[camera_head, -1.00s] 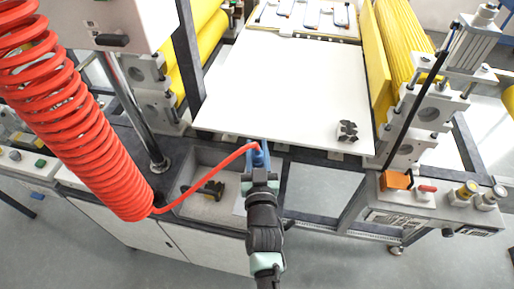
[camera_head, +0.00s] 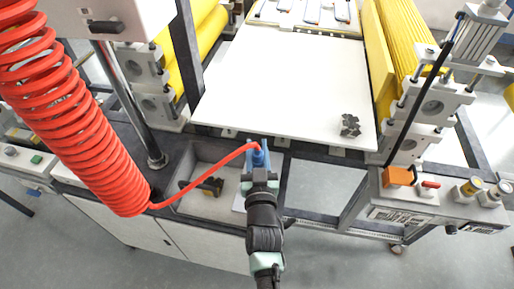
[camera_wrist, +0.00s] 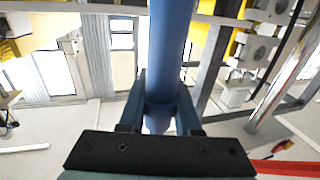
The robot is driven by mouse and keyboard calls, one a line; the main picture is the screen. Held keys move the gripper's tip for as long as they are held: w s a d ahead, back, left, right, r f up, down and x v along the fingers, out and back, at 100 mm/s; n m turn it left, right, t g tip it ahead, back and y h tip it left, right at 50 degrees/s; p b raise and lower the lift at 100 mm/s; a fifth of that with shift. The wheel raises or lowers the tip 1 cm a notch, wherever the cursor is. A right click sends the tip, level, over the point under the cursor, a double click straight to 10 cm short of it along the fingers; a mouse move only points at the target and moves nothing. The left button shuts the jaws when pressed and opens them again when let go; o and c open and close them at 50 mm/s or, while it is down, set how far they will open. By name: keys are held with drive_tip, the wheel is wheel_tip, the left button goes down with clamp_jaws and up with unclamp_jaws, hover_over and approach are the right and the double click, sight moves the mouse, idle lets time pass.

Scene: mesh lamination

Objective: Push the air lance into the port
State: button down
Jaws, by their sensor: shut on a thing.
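The air lance is a blue tube (camera_wrist: 170,40) that rises through the middle of the wrist view. In the head view its blue end (camera_head: 258,157) meets a red hose at the front edge of the white board. My gripper (camera_wrist: 160,98) is shut on the lance, a finger on either side; in the head view my gripper (camera_head: 259,170) is in front of the board's edge. The lance's tip is out of the wrist view. I cannot make out the port for certain in either view.
The red coiled hose (camera_head: 75,120) hangs at the left. A white board (camera_head: 285,85) carries a small dark metal block (camera_head: 350,125). Yellow rollers (camera_head: 402,50) flank it. A grey recess (camera_head: 208,203) holds a dark part. An orange box (camera_head: 397,176) sits at the right.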

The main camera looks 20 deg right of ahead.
drive_tip(key=shift+f+b, duration=1.3)
drive_tip(key=shift+f, duration=0.1)
drive_tip(key=c, duration=0.7)
unclamp_jaws()
drive_tip(key=shift+o, duration=0.9)
drive_tip(key=v, duration=1.3)
